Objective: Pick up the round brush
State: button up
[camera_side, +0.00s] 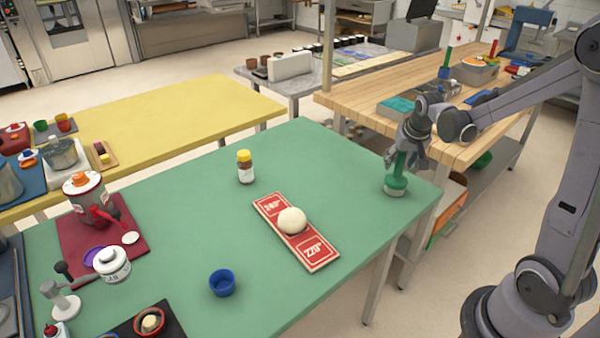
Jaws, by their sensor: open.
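The round brush appears to be the green object (396,183) with a round base, standing upright near the right corner of the green table (330,165). My gripper (405,158) points down over it from above. Its fingers are open and lie around or just beside the upper part of the green handle. The fingers partly hide the handle, and I cannot tell whether they touch it.
A red board (319,255) marked with temperatures carries a pale dough ball (292,220). A brown bottle with a yellow cap (245,167) and a blue cup (222,283) stand apart on the green table. A wooden table (455,150) is close behind my gripper.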

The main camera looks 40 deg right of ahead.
grip_shut()
jog(key=shift+r, duration=0.1)
dwell(0.3)
